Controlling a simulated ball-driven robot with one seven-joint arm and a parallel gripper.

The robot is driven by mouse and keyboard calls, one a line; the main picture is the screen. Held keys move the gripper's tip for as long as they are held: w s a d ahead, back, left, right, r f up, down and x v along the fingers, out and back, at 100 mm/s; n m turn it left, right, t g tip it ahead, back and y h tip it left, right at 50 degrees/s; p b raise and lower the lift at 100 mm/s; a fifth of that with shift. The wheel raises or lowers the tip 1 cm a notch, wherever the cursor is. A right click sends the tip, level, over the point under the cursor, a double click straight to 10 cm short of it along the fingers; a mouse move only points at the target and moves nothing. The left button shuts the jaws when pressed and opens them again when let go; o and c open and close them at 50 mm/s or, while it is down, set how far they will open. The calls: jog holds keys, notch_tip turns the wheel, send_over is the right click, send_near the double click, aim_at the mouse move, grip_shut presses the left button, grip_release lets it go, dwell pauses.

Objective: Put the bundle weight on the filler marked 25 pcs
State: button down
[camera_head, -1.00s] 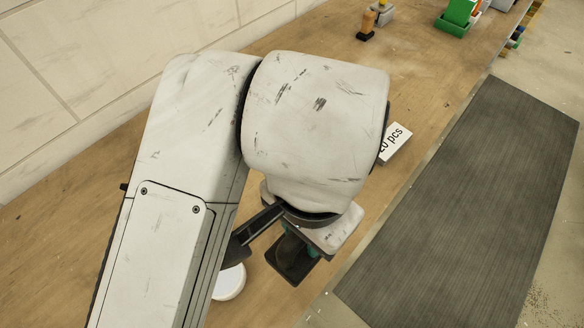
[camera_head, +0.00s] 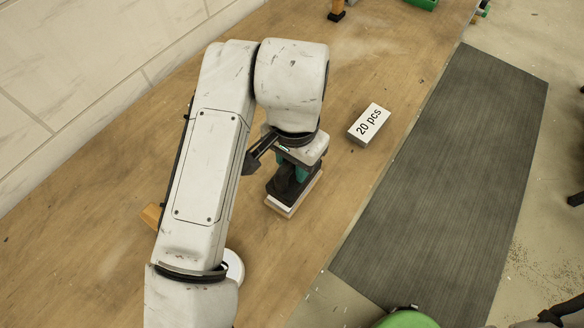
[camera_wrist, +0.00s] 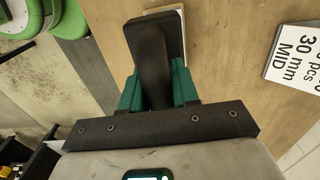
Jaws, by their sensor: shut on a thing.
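My gripper (camera_head: 292,168) is shut on the bundle weight (camera_head: 281,187), a black weight with an upright dark handle. The weight also shows in the wrist view (camera_wrist: 158,40), with its handle between the green finger pads. In the head view a pale block (camera_head: 289,206) lies directly under the weight's base. Its edge also shows past the weight in the wrist view (camera_wrist: 182,7). Its marking is hidden, and I cannot tell whether the weight touches it. Another white filler (camera_head: 369,123), marked 20 pcs, lies apart toward the upper right.
A white round object (camera_head: 235,266) is partly behind my arm. In the wrist view, a white block (camera_wrist: 295,55) reading "30 mm MID" lies at the right. A dark mat (camera_head: 450,180) lies beyond the bench edge, with a green round seat (camera_head: 405,320) near it.

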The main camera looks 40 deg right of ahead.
jog(key=shift+w+d+f, duration=0.4)
jog(key=shift+w+f, duration=0.1)
jog(key=shift+f, duration=0.2)
jog(key=shift+w+d+f, duration=0.4)
jog(key=shift+w+f, duration=0.05)
jog(key=shift+f, duration=0.2)
jog(key=shift+w+f+p, duration=0.1)
jog(key=shift+f+p, duration=0.2)
jog(key=shift+f, duration=1.35)
jog(key=shift+f, duration=0.2)
jog(key=c, duration=0.8)
grip_release()
jog(key=shift+c, duration=0.2)
notch_tip(320, 180, up, 12)
jog(key=shift+r+b, duration=0.15)
jog(key=shift+b, duration=0.2)
